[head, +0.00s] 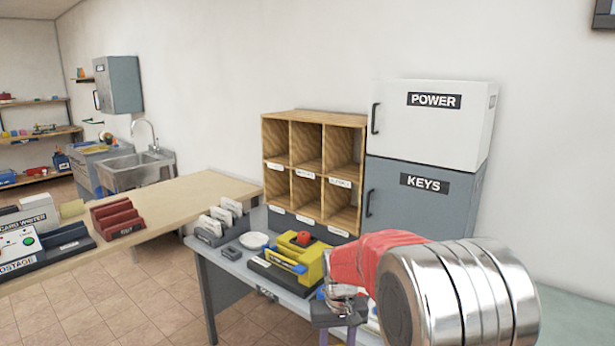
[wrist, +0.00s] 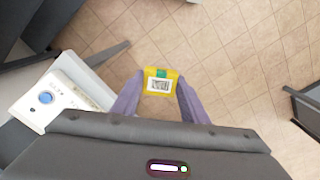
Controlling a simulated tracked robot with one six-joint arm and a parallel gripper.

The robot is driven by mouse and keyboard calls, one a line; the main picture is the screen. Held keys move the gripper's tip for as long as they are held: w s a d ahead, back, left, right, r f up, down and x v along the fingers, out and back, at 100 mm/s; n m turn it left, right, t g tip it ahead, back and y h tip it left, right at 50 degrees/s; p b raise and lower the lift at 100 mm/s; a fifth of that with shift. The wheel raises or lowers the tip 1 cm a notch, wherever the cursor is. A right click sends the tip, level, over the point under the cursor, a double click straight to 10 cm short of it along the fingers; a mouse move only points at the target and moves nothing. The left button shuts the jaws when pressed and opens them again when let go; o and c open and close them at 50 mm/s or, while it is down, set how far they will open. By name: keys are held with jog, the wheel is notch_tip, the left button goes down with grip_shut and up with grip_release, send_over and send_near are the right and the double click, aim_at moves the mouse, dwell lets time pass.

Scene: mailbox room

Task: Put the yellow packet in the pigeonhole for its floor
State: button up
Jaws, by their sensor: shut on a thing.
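The yellow packet (wrist: 149,74) shows in the wrist view between my two fingertips, with a green mark and a white printed label too small to read. My gripper (wrist: 158,86) is shut on it, above the tiled floor. In the head view my gripper (head: 338,336) is at the bottom, in front of the grey table, and I cannot make out the packet there. The wooden pigeonhole rack (head: 315,118) stands at the back of the table, up and left of my gripper. It has two rows of open holes with small white labels I cannot read.
Right of the rack stand a white POWER cabinet (head: 433,130) and a grey KEYS cabinet (head: 420,195), both closed. A yellow and black device (head: 290,258), a white dish (head: 254,240) and a card holder (head: 220,225) occupy the table. A white device with a blue button (wrist: 50,97) is left of my fingers.

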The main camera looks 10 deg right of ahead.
jog(key=shift+d, duration=0.1)
jog(key=shift+d, duration=0.55)
dwell(0.3)
jog(key=s+f, duration=0.4)
jog(key=f, duration=1.1)
jog(key=shift+a, duration=0.1)
